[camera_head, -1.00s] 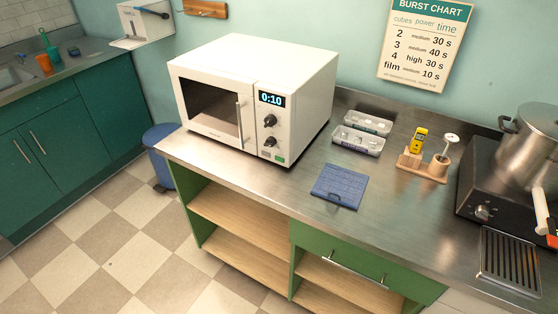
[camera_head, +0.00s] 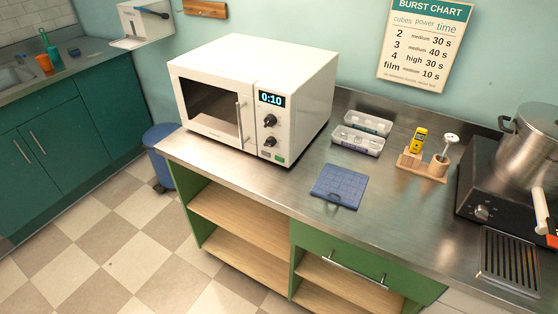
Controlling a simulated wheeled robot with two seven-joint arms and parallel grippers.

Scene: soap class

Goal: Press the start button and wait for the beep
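A white microwave (camera_head: 300,72) stands on the metal counter with its door shut. Its dark door window (camera_head: 208,106) shows nothing I can make out inside. The display (camera_head: 271,100) reads 0:10. Two dark knobs sit below the display, the upper knob (camera_head: 269,121) and the lower knob (camera_head: 269,142). Under them are a small grey button and a green button (camera_head: 280,160), which looks like the start button; its label is too small to read. Neither of my grippers is in the picture.
A blue gridded mat (camera_head: 339,187) lies right of the microwave. Behind it are two clear trays (camera_head: 357,140). A wooden holder (camera_head: 422,162) carries a yellow device. A steel pot (camera_head: 530,145) stands on a hotplate (camera_head: 483,190). The counter's front strip is clear. A burst chart (camera_head: 425,45) hangs above.

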